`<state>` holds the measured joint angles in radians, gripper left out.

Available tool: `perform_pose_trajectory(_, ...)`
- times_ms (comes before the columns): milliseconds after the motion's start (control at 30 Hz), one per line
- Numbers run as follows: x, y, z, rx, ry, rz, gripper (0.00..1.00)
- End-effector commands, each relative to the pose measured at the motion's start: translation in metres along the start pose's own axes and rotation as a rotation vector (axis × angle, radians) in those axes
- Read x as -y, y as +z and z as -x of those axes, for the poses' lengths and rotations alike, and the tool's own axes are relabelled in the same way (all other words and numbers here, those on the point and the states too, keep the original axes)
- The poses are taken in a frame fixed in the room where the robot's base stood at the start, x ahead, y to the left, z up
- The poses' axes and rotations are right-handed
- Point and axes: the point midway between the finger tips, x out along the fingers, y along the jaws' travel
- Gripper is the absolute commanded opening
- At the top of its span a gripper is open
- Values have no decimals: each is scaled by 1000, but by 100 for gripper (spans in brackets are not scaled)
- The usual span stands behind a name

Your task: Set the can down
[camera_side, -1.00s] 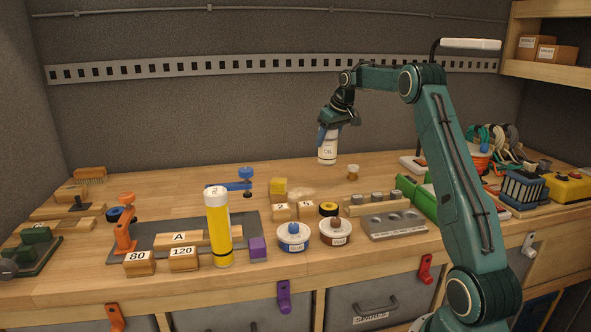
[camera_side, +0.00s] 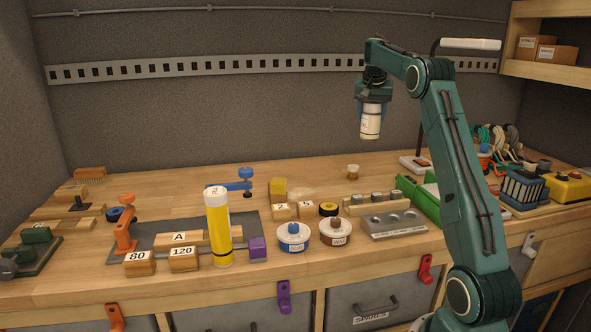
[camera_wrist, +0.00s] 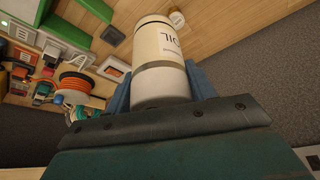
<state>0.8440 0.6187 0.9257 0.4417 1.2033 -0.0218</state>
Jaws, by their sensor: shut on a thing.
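The can (camera_side: 371,124) is a white cylinder with a dark band near its lower end. My gripper (camera_side: 373,106) is shut on it and holds it high above the back right of the wooden workbench (camera_side: 300,178), well clear of the surface. In the wrist view the can (camera_wrist: 160,62) sits between the blue fingers, and part of its label reads "OIL". The fingers partly cover the can's sides.
A green tray (camera_side: 420,200), a grey plate with round recesses (camera_side: 392,225) and a wooden rack (camera_side: 376,204) lie nearer the front. A yellow cylinder (camera_side: 218,232) stands at front left. The back middle of the bench is mostly clear.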

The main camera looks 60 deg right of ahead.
Motion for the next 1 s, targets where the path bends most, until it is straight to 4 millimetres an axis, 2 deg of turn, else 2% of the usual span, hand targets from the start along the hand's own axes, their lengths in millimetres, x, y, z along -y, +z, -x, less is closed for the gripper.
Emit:
perform_pose_trajectory(500,-21,8,22,-5,95,-237,18)
perform_pose_trajectory(1000,-24,11,26,-3,115,-282,18)
